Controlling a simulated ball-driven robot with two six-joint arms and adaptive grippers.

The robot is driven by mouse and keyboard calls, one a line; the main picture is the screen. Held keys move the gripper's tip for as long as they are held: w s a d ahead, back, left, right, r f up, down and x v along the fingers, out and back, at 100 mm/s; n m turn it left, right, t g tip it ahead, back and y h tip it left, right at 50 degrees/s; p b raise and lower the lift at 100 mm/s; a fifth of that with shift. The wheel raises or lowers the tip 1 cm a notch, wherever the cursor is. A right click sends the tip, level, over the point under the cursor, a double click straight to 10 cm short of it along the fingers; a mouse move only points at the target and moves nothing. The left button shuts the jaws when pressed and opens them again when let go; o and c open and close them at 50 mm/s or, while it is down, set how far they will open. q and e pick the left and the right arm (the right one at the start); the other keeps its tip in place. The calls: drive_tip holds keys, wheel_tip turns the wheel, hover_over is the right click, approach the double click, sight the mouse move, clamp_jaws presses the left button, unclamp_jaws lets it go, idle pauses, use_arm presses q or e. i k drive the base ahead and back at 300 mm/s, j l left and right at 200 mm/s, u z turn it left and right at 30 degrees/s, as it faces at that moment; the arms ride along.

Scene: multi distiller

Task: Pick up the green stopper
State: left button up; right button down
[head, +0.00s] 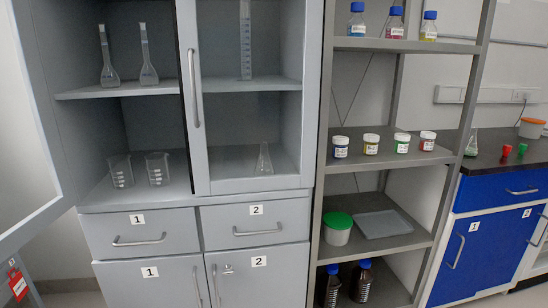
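A small green stopper (522,149) stands on the dark counter top (488,163) at the far right of the head view. A similar red stopper (507,150) is just to its left. A flask (472,145) with some green content stands further left on the same counter. The green stopper is apart from the flask. Neither of my grippers is in view.
A tub with an orange lid (531,128) stands behind the stoppers. Blue drawers (500,191) are below the counter. A grey shelf rack (374,158) with several jars and bottles stands left of it. A grey cabinet (196,202) with glassware and an open door is further left.

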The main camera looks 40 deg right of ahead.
sight(522, 148)
drive_tip(key=z, duration=2.7)
